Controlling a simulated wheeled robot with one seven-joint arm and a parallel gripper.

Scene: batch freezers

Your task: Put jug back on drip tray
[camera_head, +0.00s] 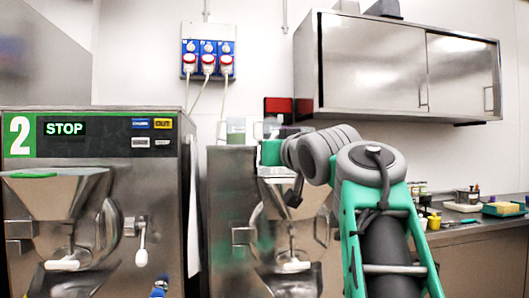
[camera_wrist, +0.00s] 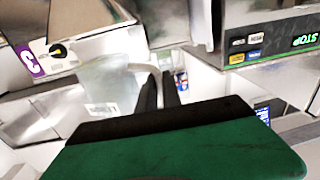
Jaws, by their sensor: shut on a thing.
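The jug (camera_wrist: 108,88) is clear and translucent, with a pale label patch. It shows left of centre in the wrist view, close in front of my gripper (camera_wrist: 160,92). My gripper's dark fingers are shut at the jug's handle side, with the green gripper body filling the foreground. In the head view my gripper (camera_head: 270,152) is in front of the middle machine's upper part, and its fingers are hidden. Translucent vessels show behind it there; I cannot tell which is the held jug. I cannot make out the drip tray for certain.
Machine 2 (camera_head: 95,137), with a lit STOP panel and a steel hopper (camera_head: 60,190), stands left. The middle machine (camera_head: 228,200) stands beside it. A wall cabinet (camera_head: 370,65) hangs above right. A counter (camera_head: 470,232) with small jars lies right. Blue sockets (camera_head: 208,50) are on the wall.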

